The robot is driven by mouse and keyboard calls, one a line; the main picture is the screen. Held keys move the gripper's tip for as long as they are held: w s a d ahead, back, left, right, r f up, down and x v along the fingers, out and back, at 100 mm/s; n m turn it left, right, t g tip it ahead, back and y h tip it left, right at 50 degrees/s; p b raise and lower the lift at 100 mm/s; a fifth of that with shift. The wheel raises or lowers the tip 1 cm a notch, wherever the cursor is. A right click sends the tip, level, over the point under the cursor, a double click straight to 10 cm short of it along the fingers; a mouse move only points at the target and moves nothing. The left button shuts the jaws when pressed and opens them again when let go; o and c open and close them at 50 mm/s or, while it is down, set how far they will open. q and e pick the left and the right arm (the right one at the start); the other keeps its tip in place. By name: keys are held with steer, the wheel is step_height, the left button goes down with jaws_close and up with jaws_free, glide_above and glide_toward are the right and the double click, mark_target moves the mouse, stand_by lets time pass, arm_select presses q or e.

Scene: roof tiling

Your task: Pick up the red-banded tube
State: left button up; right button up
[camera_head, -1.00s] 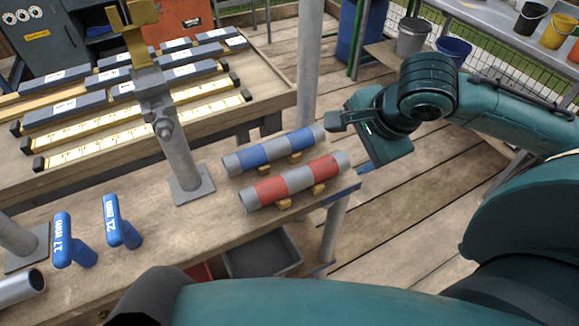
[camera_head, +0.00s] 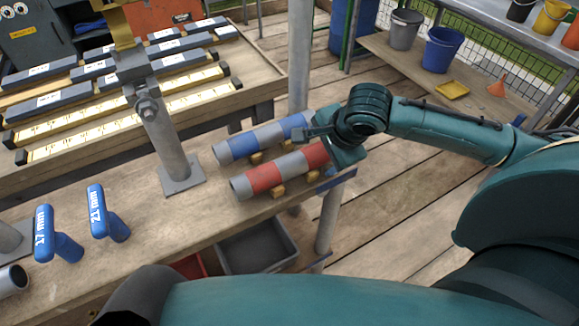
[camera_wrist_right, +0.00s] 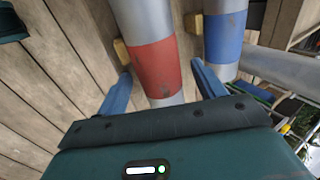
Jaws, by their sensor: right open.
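The red-banded tube (camera_head: 267,177), grey with red bands, lies on small wooden blocks on the wooden bench (camera_head: 215,215). My right gripper (camera_head: 318,143) is at the tube's right end and hides part of it in the head view. In the right wrist view the open fingers of my right gripper (camera_wrist_right: 161,72) stand on either side of the red-banded tube (camera_wrist_right: 155,65). The fingers look apart from the tube, with no clear grip on it. My left gripper is not in view.
A blue-banded tube (camera_head: 252,142) lies parallel, just behind the red-banded one, close to one finger in the wrist view. A metal post (camera_head: 170,140) stands left of the tubes. Blue-handled tools (camera_head: 97,205) stand at the left. A grey bin (camera_head: 258,248) is below the bench.

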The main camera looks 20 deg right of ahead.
steer(key=shift+c, duration=0.6)
steer(key=c, duration=1.2)
steer(key=shift+r, duration=0.1)
step_height(320, 180, up, 10)
steer(key=p, duration=0.2)
steer(key=shift+p, duration=0.3)
